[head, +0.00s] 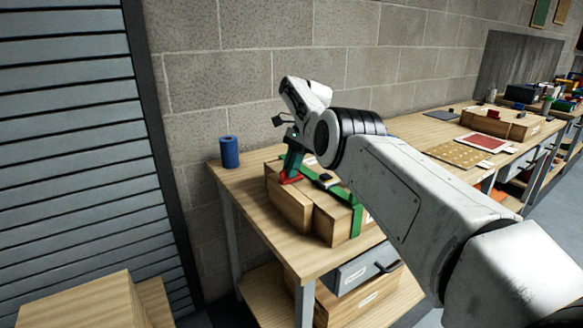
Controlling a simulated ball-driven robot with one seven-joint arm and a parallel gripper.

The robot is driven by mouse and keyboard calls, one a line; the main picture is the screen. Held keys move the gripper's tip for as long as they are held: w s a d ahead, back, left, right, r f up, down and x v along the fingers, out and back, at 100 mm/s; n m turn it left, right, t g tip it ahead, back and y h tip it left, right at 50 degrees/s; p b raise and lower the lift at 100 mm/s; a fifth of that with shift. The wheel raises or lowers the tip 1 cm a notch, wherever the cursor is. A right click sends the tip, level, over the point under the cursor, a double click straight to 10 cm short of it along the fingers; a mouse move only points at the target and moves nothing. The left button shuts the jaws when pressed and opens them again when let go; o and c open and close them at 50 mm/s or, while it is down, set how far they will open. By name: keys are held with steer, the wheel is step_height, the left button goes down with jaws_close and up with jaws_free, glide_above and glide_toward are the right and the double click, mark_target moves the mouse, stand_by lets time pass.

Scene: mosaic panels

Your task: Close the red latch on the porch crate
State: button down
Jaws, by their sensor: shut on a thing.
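The wooden crate (289,207) stands near the left end of the wooden workbench. A green strap (357,219) runs over its top and down its front. The red latch (290,179) is at the crate's left top edge. My gripper (291,174) reaches down to it from above and is shut on the red latch. The fingers hide part of the latch, and I cannot tell its exact angle. My white arm covers the crate's right side.
A blue cylinder (229,152) stands on the bench's back left corner. A grey drawer (366,270) is under the benchtop. A second bench at right holds another wooden crate (498,122), a red panel (487,142) and a dotted board (458,157). A slatted shutter (65,150) is at left.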

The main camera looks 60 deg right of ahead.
steer(key=c, duration=1.2)
jaws_free()
steer(key=shift+a, duration=0.1)
steer(key=shift+o, duration=0.2)
steer(key=p+v, duration=1)
steer(key=p, duration=0.2)
steer(key=shift+r, duration=0.35)
steer(key=shift+s, duration=0.1)
